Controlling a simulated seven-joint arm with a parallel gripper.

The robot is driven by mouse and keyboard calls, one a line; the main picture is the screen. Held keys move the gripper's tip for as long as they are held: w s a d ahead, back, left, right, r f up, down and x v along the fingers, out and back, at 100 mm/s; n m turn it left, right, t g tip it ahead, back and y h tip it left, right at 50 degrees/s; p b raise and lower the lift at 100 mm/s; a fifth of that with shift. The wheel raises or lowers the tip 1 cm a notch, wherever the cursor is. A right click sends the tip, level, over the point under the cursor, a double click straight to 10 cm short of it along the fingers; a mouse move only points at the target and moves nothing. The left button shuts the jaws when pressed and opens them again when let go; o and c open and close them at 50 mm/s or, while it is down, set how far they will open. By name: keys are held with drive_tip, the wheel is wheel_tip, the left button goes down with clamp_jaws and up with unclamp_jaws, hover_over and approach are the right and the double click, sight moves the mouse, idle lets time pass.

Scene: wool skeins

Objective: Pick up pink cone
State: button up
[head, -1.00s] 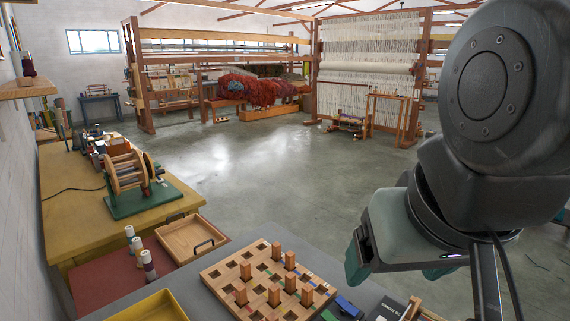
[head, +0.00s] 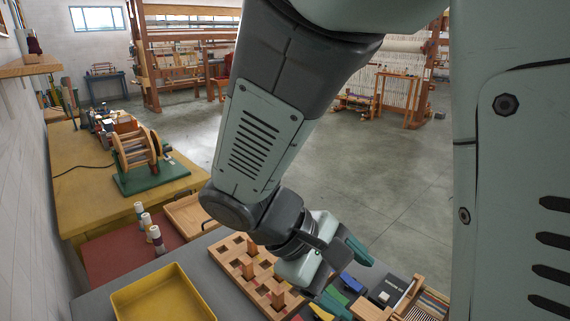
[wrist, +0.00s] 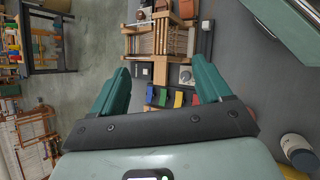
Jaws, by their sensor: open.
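No clearly pink cone stands out. Three small thread cones stand on a reddish mat at the left of the head view: a far one (head: 139,209), a middle one (head: 146,221) and a near one (head: 156,238). They look mostly white with darker bands, too small to tell any pink. A dark red cone (head: 34,44) sits on the wall shelf. My gripper (head: 348,278) is well to the right of the three cones, above the right side of the grey table.
A yellow tray (head: 118,302), a wooden tray (head: 172,211) and a wooden peg board (head: 226,262), partly behind my arm, lie left of my gripper. Coloured blocks (wrist: 178,99) and a small loom (wrist: 172,42) show in the wrist view. A green-based winder (head: 155,179) stands behind.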

drive_tip(key=a+f+n+t, duration=0.5)
drive_tip(key=f+n, duration=0.2)
drive_tip(key=a+f+n+t+y, duration=0.1)
drive_tip(key=a+f+n+t, duration=0.5)
drive_tip(key=f+n, duration=0.1)
drive_tip(key=a+f+n+t+y, duration=0.1)
drive_tip(key=a+f+n+t, duration=0.4)
drive_tip(key=f+n, duration=0.1)
drive_tip(key=shift+w+a+f+n+t, duration=0.1)
drive_tip(key=shift+a+f+n+t, duration=0.3)
drive_tip(key=shift+n, duration=0.5)
drive_tip(key=shift+f+n+y, duration=0.3)
drive_tip(key=shift+f+y, duration=0.05)
drive_tip(key=shift+y, duration=0.05)
drive_tip(key=shift+a+f, duration=0.1)
drive_tip(key=shift+x, duration=2.3)
clamp_jaws()
